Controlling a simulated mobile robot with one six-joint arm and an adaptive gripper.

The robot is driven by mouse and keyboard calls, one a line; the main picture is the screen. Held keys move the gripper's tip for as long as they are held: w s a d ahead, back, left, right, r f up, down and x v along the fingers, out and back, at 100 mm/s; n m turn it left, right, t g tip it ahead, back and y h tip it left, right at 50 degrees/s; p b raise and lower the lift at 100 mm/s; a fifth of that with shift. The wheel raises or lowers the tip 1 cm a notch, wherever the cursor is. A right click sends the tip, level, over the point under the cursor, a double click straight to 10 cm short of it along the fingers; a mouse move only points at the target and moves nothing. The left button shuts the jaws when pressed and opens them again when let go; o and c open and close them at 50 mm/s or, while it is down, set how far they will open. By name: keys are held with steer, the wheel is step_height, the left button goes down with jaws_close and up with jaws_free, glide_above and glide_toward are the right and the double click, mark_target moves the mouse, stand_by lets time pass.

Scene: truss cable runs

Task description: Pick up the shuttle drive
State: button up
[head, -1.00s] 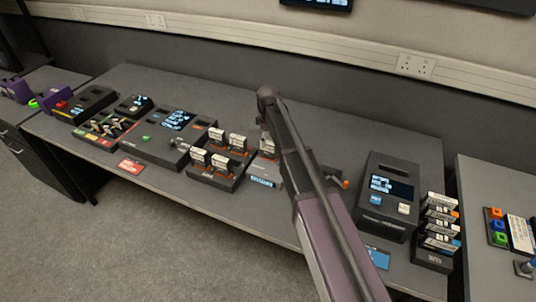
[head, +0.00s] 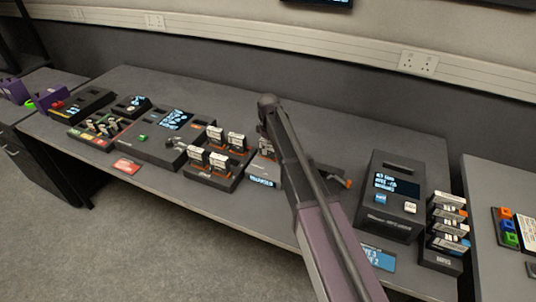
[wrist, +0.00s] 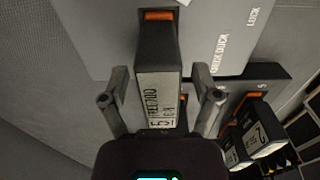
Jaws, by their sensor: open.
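A dark drive (wrist: 159,95) with a white label and an orange end stands between the fingers of my gripper (wrist: 160,85) in the wrist view; I take it to be the shuttle drive. The fingers are open, one on each side of it, and I cannot tell whether either touches. Its label is partly readable, with a large 5.
In the wrist view, other labelled drives (wrist: 258,135) stand close on the right. In the head view, a rack of drives (head: 216,182) stands left of my arm. A dark box with a screen (head: 390,195) and another drive stack (head: 447,230) stand right. The bench's back is clear.

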stand_by(0.4)
jaws_close()
steer(key=shift+r, duration=0.15)
step_height(320, 180, up, 10)
steer(key=p, duration=1)
stand_by(0.8)
step_height(320, 180, up, 8)
steer(key=p, duration=0.8)
steer(key=shift+d+r, duration=0.1)
